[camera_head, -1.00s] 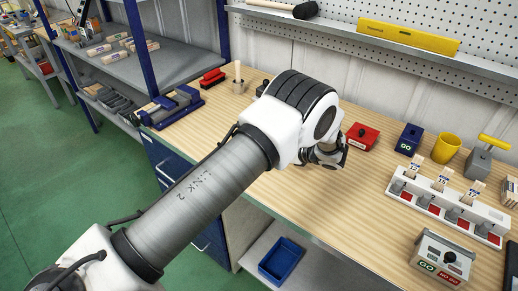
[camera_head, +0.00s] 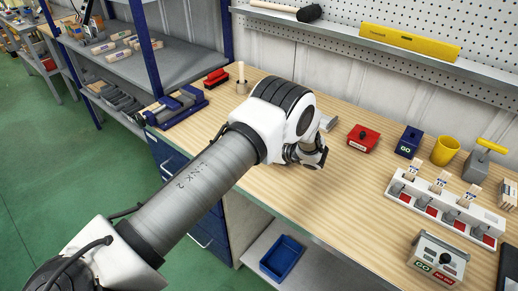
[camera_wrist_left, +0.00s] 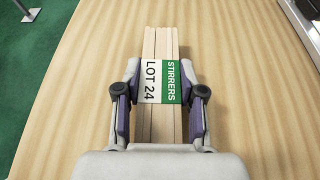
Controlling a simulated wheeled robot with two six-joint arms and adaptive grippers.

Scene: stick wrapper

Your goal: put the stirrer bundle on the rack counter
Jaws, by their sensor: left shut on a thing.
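The stirrer bundle (camera_wrist_left: 162,45) is a set of pale wooden sticks with a white and green band reading "LOT 24" and "STIRRERS". In the left wrist view my left gripper (camera_wrist_left: 160,95) is shut on it at the band, a finger on each side. In the head view my left gripper (camera_head: 314,160) is over the wooden workbench (camera_head: 345,190), and the bundle is hidden there. The rack counter, apparently the grey shelf (camera_head: 190,60) between blue posts, is at upper left, away from my gripper. My right gripper is not in view.
Several wrapped bundles (camera_head: 118,54) lie on the rack. A blue vise-like fixture (camera_head: 178,104), a red block (camera_head: 216,76) and a round holder (camera_head: 242,87) stand near the bench's left end. A red box (camera_head: 362,137) and a slotted white stand (camera_head: 445,205) are to the right.

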